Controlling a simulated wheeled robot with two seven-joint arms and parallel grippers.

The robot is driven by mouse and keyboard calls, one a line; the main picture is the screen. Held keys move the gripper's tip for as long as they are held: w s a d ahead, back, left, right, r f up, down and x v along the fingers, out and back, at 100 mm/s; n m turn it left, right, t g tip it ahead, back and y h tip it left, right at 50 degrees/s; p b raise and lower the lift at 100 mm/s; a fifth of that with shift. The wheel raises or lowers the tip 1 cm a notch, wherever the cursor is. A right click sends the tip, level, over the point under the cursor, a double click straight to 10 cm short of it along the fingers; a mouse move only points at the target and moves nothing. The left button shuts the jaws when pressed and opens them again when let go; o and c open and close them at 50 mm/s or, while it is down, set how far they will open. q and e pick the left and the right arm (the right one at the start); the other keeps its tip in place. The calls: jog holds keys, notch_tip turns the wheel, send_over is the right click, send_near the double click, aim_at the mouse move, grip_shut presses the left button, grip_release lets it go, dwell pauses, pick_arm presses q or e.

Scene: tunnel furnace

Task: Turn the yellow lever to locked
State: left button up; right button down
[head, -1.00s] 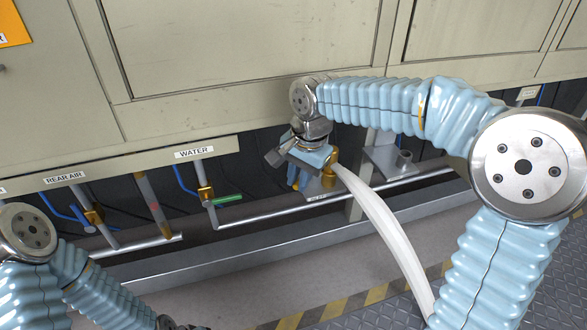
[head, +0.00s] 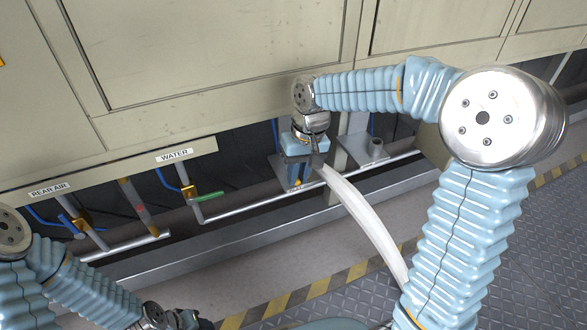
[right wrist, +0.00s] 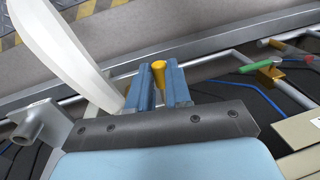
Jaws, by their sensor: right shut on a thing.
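The yellow lever (right wrist: 159,70) shows in the right wrist view as a rounded yellow end between the two blue fingers of my right gripper (right wrist: 160,90). The gripper is shut on it. In the head view my right gripper (head: 301,178) points down under the cabinet edge, and only a small yellow bit shows at its tips. The gripper hides most of the lever and its mount, so I cannot read its lock position. My left gripper (head: 188,320) is cut off at the bottom edge, and its jaws cannot be judged.
A green-handled valve (head: 205,196) sits on the pipe under the WATER label (head: 174,155). A metal bracket with a short upright tube (head: 375,150) stands right of the gripper. The cabinet (head: 220,70) overhangs.

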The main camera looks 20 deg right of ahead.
jog(key=shift+d+n, duration=0.2)
jog(key=shift+n, duration=0.3)
jog(key=c, duration=1.1)
grip_release()
jog(key=shift+o, duration=0.2)
notch_tip(320, 180, up, 14)
jog(key=d+p, duration=0.2)
jog(key=p, duration=0.1)
jog(key=shift+d+f, duration=0.15)
jog(key=shift+f, duration=0.05)
